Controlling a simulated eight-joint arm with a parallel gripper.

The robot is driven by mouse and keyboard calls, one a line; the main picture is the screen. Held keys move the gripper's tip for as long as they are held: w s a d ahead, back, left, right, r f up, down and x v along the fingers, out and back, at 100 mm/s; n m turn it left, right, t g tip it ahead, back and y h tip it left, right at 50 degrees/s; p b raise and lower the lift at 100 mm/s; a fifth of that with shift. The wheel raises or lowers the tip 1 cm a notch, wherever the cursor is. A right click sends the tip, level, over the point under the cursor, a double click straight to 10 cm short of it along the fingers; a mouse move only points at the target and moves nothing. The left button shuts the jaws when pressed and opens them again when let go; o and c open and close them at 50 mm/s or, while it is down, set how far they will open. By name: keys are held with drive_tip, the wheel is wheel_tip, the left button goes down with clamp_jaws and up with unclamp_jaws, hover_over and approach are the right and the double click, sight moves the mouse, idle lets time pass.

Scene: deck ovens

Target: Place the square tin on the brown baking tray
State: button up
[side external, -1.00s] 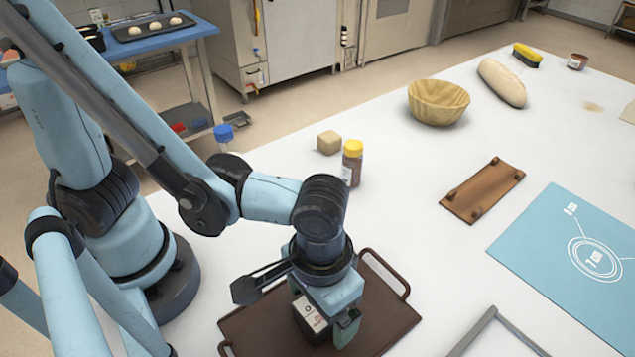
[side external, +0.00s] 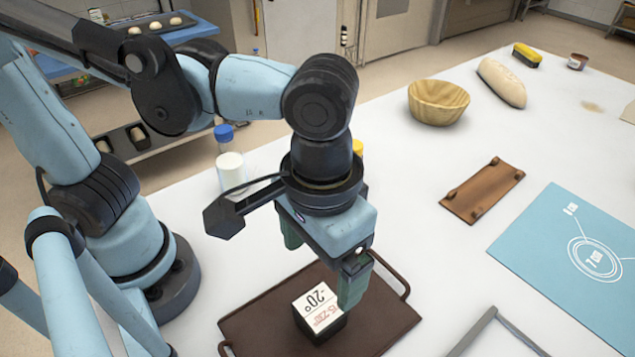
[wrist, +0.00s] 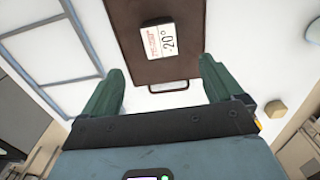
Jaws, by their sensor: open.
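The square tin (side external: 319,308) is a small dark box with a white printed top. It rests on the brown baking tray (side external: 262,327), near the tray's middle. In the wrist view the tin (wrist: 160,41) lies on the tray (wrist: 123,68) beyond my fingertips, apart from them. My gripper (side external: 322,270) is open and empty, above the tin in the side view. Its two green fingers also show spread in the wrist view (wrist: 162,80). Part of the tray's far side is hidden behind my gripper.
A blue mat (side external: 570,255) and a grey frame (side external: 490,325) lie right of the tray. A small brown board (side external: 483,190), a wooden bowl (side external: 438,102) and a loaf (side external: 502,83) are further back. A white bottle with a blue cap (side external: 230,165) stands left of my gripper.

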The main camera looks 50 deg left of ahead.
drive_tip(key=w+a+t, duration=0.3)
drive_tip(key=w+a, duration=0.2)
drive_tip(key=a, duration=0.5)
drive_tip(key=w+a+t, duration=0.4)
drive_tip(key=w+a, duration=0.2)
drive_tip(key=a, duration=0.5)
drive_tip(key=shift+a, duration=0.25)
